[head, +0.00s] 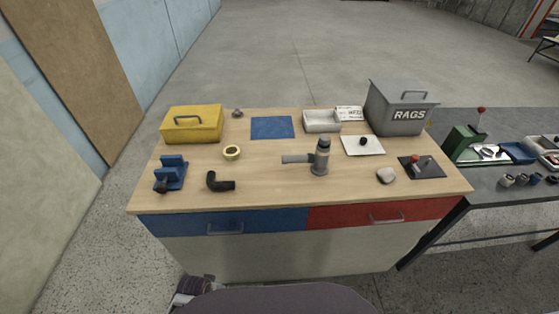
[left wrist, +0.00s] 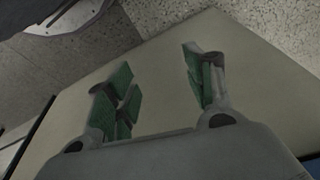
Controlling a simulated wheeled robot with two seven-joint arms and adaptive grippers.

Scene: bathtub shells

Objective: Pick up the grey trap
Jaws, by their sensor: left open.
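The grey trap (head: 321,160) stands upright on the wooden worktop (head: 270,192), right of its middle. It has a thick body, a darker grey top and a side pipe pointing left. My left gripper (left wrist: 157,85) is open and empty in the left wrist view, its green-padded fingers apart in front of a plain cream surface. In the head view, part of my left arm shows low at the bottom edge, below and in front of the bench, well away from the trap. The trap is not in the left wrist view. My right gripper is in neither view.
A black elbow pipe (head: 220,182), tape roll (head: 232,152) and blue fixture (head: 171,174) lie left of the trap. A pinkish lump (head: 386,175) lies right. Behind are a yellow toolbox (head: 193,124), white tray (head: 321,127) and RAGS bin (head: 400,108). Worktop before the trap is clear.

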